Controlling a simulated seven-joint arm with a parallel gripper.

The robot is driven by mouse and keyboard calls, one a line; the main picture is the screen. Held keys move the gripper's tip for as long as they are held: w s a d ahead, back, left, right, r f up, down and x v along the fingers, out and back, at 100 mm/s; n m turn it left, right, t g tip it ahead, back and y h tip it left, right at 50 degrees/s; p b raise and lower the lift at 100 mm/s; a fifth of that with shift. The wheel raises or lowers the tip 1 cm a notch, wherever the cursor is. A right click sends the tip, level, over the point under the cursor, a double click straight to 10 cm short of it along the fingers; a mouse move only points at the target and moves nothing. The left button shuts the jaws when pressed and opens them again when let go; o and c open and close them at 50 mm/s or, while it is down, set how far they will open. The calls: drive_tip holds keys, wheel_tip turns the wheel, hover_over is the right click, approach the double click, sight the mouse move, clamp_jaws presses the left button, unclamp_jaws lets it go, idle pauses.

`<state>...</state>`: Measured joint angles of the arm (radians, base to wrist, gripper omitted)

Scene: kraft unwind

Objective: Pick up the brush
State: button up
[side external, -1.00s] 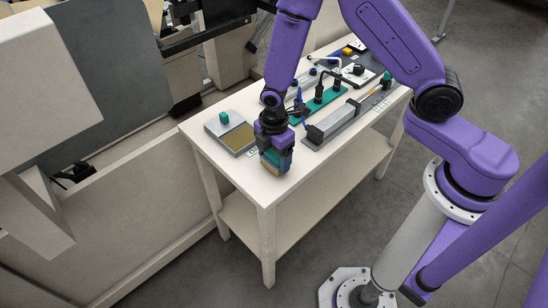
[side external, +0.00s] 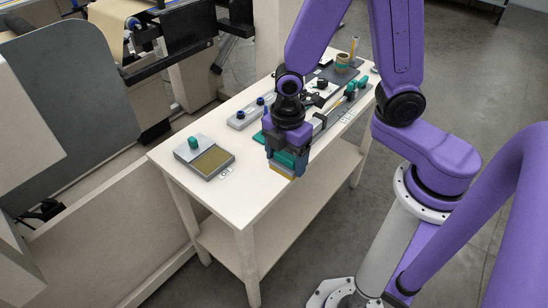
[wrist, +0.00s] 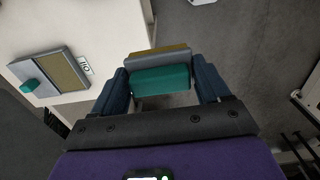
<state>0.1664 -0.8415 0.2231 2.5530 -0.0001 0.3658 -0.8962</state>
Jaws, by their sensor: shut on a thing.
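The brush (wrist: 160,80) has a teal block handle with a grey body and a gold-brown strip. My gripper (wrist: 161,90) is shut on it, with one dark blue finger at each side of the teal part in the wrist view. In the side external view, my gripper (side external: 285,163) points down near the table's right front edge. The brush's yellowish lower part (side external: 283,178) shows below the fingers. The brush looks held above table height, with grey floor behind it in the wrist view.
A grey plate with an olive pad and teal knob (side external: 204,158) lies on the white table (side external: 232,200), left of my gripper. A blue-knobbed strip (side external: 250,112) and other tools fill the back. The table's front end is clear.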

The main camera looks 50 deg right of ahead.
drive_tip(key=shift+s+d+r, duration=0.2)
drive_tip(key=shift+s+r, duration=0.05)
drive_tip(key=shift+s, duration=0.3)
drive_tip(key=shift+s+d+r, duration=0.25)
drive_tip(key=shift+s, duration=0.3)
drive_tip(key=shift+s+d+r, duration=0.2)
drive_tip(key=shift+s+r, duration=0.05)
drive_tip(key=shift+s, duration=0.3)
drive_tip(key=o, duration=0.4)
drive_tip(key=shift+c, duration=0.8)
